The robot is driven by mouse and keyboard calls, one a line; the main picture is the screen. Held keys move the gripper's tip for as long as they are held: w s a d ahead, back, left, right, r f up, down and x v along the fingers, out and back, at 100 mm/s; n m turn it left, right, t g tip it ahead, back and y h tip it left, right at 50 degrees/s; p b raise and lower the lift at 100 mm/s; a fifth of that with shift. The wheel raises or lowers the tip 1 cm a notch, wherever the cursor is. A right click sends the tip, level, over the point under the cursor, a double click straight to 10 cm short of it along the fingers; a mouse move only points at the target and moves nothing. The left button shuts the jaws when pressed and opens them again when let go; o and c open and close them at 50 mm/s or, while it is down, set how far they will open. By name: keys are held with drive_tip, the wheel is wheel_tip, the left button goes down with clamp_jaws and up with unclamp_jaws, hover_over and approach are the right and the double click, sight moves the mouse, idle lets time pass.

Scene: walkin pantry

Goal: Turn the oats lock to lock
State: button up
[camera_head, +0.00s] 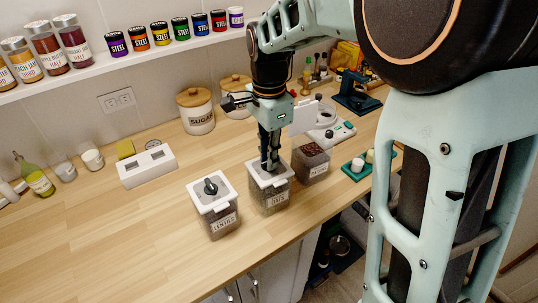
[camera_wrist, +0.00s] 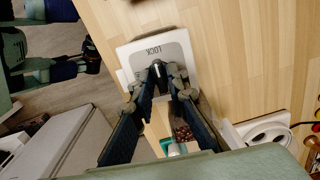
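The oats container (camera_head: 273,199) is a clear square jar with a white lid and a label, standing on the wooden counter between two similar jars. My gripper (camera_head: 269,165) points down onto its lid. In the wrist view the white lid (camera_wrist: 184,48) shows the word LOCK, upside down, beyond my fingertips. The fingers (camera_wrist: 159,72) come together around the small dark oats lock (camera_wrist: 157,69), which has a light mark on it. Most of the lock is hidden by the fingers, so its exact angle is hard to tell.
A lentils jar (camera_head: 220,219) with a dark lid knob stands close on the left. A jar of dark beans (camera_head: 311,167) stands close on the right. A sugar canister (camera_head: 196,115) and a white block (camera_head: 148,169) are farther back. The front left counter is clear.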

drive_tip(key=shift+o, duration=1)
wheel_tip(320, 180, up, 12)
